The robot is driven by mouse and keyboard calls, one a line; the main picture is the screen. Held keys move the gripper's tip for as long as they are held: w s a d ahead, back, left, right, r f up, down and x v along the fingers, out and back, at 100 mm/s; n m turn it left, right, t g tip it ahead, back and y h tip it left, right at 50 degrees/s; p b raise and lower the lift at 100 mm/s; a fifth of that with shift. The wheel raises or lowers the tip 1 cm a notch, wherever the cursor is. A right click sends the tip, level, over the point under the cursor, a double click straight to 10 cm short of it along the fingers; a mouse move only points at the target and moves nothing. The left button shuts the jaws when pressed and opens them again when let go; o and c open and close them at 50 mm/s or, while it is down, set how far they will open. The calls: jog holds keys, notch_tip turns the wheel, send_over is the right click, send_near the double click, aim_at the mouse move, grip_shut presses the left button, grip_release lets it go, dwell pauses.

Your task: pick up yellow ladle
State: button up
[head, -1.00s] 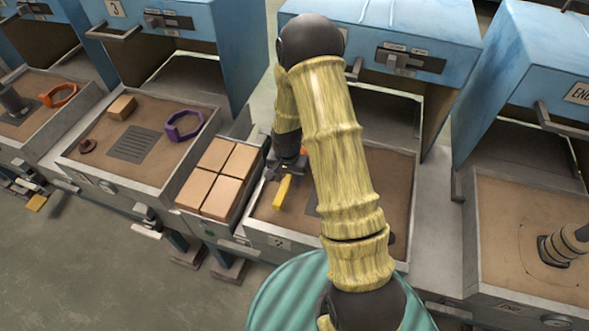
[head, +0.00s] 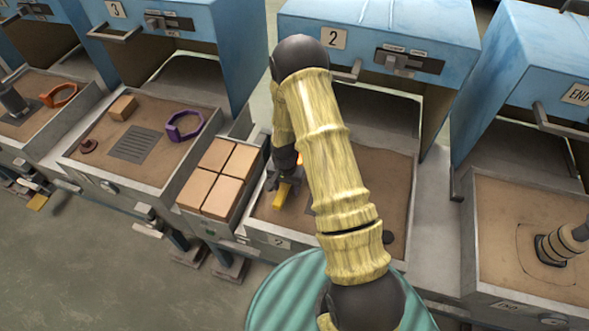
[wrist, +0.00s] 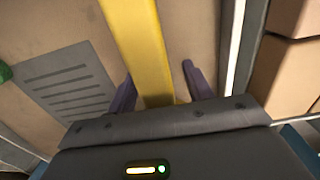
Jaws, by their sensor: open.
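The yellow ladle (head: 281,196) lies on the sand bed of station 2, partly hidden by my arm in the head view. In the wrist view its yellow handle (wrist: 141,45) runs from the top edge down between my gripper's two dark fingers. My gripper (wrist: 160,88) is open, with one finger on each side of the handle and a gap on both sides, wider on the right. In the head view my gripper (head: 284,180) is low over the ladle. The ladle's bowl is not clearly visible.
A box of tan blocks (head: 218,178) stands close on the left of the station 2 bed. A grey slotted plate (wrist: 70,88) lies beside the handle. The neighbouring bed holds a purple ring (head: 184,126) and a tan block (head: 123,107). The blue hood (head: 380,38) rises behind.

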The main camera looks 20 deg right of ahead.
grip_shut()
dwell(0.3)
jog(key=shift+r, duration=0.1)
notch_tip(320, 180, up, 10)
jog(key=shift+f+b, duration=0.1)
jog(key=shift+b, duration=0.35)
jog(key=shift+w, duration=0.1)
dwell(0.5)
